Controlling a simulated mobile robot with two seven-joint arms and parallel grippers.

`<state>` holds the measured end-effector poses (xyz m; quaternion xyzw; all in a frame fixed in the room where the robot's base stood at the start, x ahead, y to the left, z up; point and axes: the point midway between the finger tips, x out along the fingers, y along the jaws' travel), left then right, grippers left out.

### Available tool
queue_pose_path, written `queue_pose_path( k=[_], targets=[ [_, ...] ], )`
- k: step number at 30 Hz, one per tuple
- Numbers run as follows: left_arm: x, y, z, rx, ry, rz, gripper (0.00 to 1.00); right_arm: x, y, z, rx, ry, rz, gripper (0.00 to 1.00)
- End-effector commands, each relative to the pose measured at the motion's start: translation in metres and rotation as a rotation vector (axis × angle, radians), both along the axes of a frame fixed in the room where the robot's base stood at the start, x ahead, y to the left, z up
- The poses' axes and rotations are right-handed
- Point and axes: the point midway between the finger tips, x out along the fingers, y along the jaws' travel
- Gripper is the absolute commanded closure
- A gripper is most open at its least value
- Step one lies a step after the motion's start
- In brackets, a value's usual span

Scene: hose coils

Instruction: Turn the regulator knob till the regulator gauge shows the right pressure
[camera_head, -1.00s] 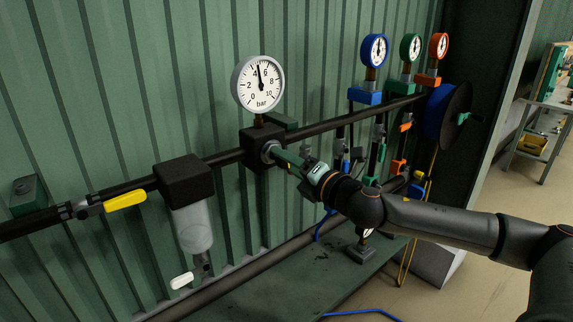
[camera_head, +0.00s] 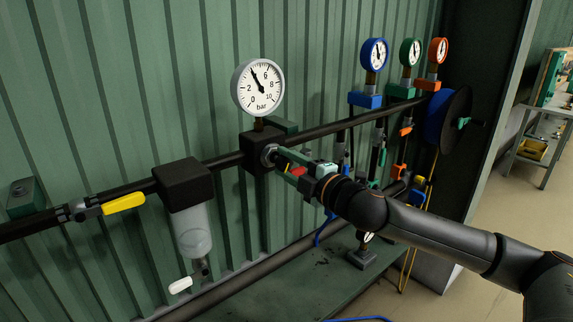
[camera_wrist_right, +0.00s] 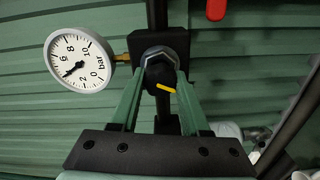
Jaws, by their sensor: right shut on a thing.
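The regulator gauge (camera_head: 258,87) is a round white dial marked bar, above the black regulator block (camera_head: 253,150). Its needle points up and left at about 4, covering that number. It also shows turned on its side in the right wrist view (camera_wrist_right: 80,60). My right gripper (camera_head: 279,156) reaches the front of the block from the right. In the wrist view its green fingers (camera_wrist_right: 158,80) are shut on the dark regulator knob (camera_wrist_right: 158,75), one on each side. The knob bears a yellow mark. My left gripper is in neither view.
A yellow-handled valve (camera_head: 122,203) and a clear filter bowl (camera_head: 193,232) are left of the regulator on the black pipe. Blue (camera_head: 375,53), green (camera_head: 409,51) and orange (camera_head: 438,50) gauges stand to the right, near a hose reel (camera_head: 452,113).

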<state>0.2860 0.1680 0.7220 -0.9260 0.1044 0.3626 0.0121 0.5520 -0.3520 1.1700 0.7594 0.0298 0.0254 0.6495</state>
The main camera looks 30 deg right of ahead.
Motion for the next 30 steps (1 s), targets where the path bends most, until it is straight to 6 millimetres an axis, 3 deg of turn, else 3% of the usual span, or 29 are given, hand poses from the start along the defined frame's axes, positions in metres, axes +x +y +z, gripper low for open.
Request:
queue_pose_path(
  k=[15, 16, 24, 30],
  targets=[
    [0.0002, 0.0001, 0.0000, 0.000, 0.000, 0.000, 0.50, 0.0001, -0.0004, 0.0001, 0.022, 0.002, -0.001, 1.00],
    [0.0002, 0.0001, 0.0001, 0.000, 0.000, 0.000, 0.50, 0.0001, -0.0004, 0.0001, 0.022, 0.002, -0.001, 0.53],
    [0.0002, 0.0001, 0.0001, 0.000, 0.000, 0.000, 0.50, 0.0001, -0.0002, 0.0002, 0.021, 0.002, -0.001, 0.24],
    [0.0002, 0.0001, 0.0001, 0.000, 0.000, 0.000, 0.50, 0.0000, -0.0001, 0.0001, 0.021, 0.002, 0.000, 0.24]
  ],
)
